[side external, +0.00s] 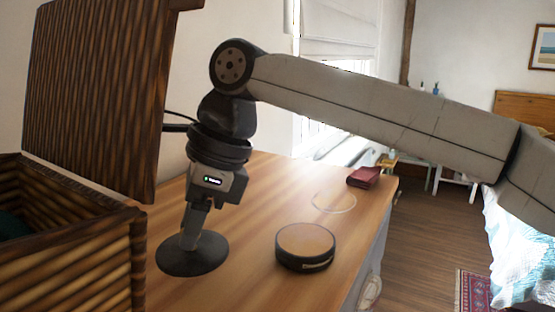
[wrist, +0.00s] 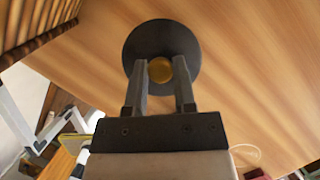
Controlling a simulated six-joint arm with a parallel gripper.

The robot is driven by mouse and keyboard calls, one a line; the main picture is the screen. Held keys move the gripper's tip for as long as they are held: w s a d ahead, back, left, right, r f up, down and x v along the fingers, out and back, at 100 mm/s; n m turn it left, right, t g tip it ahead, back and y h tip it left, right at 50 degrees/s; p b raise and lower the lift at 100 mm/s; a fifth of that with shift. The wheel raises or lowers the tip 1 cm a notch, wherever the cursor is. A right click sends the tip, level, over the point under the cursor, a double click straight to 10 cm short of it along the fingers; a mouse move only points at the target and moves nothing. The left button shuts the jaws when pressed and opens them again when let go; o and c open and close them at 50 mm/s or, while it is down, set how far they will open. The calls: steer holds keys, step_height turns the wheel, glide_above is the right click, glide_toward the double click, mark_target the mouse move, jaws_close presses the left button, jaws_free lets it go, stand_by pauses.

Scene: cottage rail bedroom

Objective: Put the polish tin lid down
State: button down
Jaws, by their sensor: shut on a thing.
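The polish tin lid (side external: 192,264) is a flat dark disc, lying level at or very near the wooden dresser top, left of the tin. My gripper (side external: 193,238) points down and is shut on the lid's small brass knob. In the wrist view the knob (wrist: 160,70) sits between my two fingertips (wrist: 160,76), with the dark lid (wrist: 160,35) spread out around it. The polish tin (side external: 305,243), round and black with an orange-brown top face, stands apart to the right. I cannot tell if the lid's underside touches the wood.
A slatted wooden box (side external: 70,250) with its raised lid (side external: 95,95) stands close on the left. A thin pale ring (side external: 334,202) and a dark red book (side external: 363,178) lie toward the back right. Bare dresser top (side external: 255,195) lies behind the tin; its edge is at the right.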

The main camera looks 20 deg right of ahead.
mark_target(199, 247)
steer(key=shift+f, duration=2.2)
steer(key=shift+f, duration=0.1)
steer(key=shift+c, duration=2.2)
jaws_free()
steer(key=v, duration=1.2)
steer(key=shift+o, duration=0.2)
